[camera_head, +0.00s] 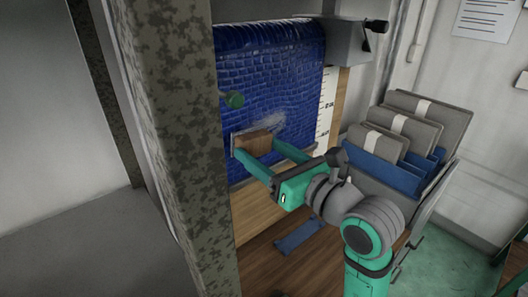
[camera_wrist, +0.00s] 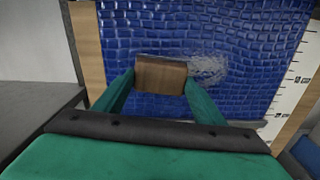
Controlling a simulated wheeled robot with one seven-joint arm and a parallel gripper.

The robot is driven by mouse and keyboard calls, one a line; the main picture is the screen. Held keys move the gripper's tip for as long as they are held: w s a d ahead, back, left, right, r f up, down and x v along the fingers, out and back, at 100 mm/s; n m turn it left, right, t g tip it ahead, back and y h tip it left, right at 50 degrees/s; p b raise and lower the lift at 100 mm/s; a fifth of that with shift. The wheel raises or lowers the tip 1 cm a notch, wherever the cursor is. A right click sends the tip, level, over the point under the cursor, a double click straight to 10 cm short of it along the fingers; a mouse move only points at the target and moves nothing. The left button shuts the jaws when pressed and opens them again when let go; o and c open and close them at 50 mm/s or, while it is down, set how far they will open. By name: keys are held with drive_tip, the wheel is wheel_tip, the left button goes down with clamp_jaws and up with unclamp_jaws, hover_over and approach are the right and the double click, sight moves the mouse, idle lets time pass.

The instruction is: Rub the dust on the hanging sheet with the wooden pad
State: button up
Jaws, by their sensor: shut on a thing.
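The hanging sheet (camera_head: 285,75) is blue with a tile-like crocodile texture and hangs in front of a wooden panel; it also fills the upper middle of the wrist view (camera_wrist: 240,35). A pale patch of dust (camera_head: 271,121) lies on its lower part, and in the wrist view the dust (camera_wrist: 207,68) shows just right of the pad. My gripper (camera_head: 268,147) is shut on the wooden pad (camera_head: 256,142), a brown block between its green fingers. In the wrist view the pad (camera_wrist: 160,75) is in front of the sheet; I cannot tell whether it touches.
A mottled post (camera_head: 180,120) stands close on the left. A white ruled scale (camera_head: 326,105) runs along the sheet's right edge. A rack with grey folders (camera_head: 415,125) stands at right. A blue strip (camera_head: 299,234) lies below on the wooden surface.

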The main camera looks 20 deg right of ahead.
drive_tip(key=shift+x, duration=0.8)
drive_tip(key=shift+w, duration=0.2)
idle(0.3)
drive_tip(key=shift+w, duration=0.1)
